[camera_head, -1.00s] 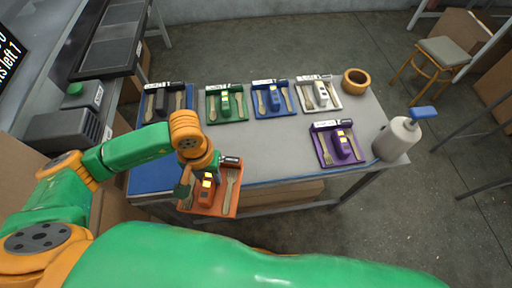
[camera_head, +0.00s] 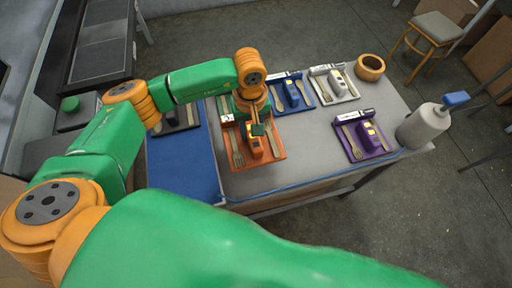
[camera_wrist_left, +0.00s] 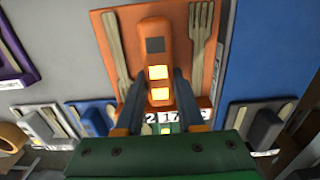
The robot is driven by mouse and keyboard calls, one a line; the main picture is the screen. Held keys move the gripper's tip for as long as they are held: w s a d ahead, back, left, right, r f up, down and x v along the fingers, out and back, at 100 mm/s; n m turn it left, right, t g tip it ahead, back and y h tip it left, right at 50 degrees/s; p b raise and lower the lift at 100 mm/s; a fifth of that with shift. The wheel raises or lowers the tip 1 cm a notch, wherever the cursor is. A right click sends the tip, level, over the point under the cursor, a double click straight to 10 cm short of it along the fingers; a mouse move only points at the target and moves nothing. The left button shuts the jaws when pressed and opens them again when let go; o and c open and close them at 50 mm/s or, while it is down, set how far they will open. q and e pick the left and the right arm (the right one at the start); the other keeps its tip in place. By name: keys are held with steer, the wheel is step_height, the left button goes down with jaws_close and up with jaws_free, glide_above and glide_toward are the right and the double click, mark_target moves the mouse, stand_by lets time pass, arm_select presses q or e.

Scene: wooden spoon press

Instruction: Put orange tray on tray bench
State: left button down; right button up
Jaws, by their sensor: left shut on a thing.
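The orange tray (camera_head: 262,161) carries a wooden fork, a wooden spoon and an orange block (camera_head: 253,146) with lit yellow squares. It is over the grey part of the tray bench (camera_head: 310,150), just right of the blue mat. I cannot tell whether it touches the bench top. My left gripper (camera_head: 256,124) is shut on the orange block. In the left wrist view the gripper (camera_wrist_left: 155,88) has its fingers on either side of that block (camera_wrist_left: 155,45), with the orange tray (camera_wrist_left: 182,40) beneath. My right gripper is not in view.
Behind stand a blue tray (camera_head: 291,94), a white tray (camera_head: 333,84) and, at right, a purple tray (camera_head: 366,138). A wooden bowl (camera_head: 370,68) and a white bottle with a blue top (camera_head: 425,126) stand at the right end. The blue mat (camera_head: 182,166) is clear in front.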

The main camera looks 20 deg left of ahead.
mark_target(257, 150)
arm_select(q)
steer(key=s+f, duration=0.1)
steer(key=s+d+f, duration=0.1)
steer(key=s+d+f+p, duration=0.1)
steer(key=f, duration=0.1)
steer(key=shift+d, duration=0.25)
step_height(257, 150, down, 3)
steer(key=shift+a+f, duration=0.1)
steer(key=shift+f, duration=0.1)
steer(key=c, duration=1)
jaws_free()
steer(key=o, duration=0.5)
steer(key=shift+r, duration=0.1)
step_height(257, 150, up, 12)
steer(key=shift+b, duration=0.55)
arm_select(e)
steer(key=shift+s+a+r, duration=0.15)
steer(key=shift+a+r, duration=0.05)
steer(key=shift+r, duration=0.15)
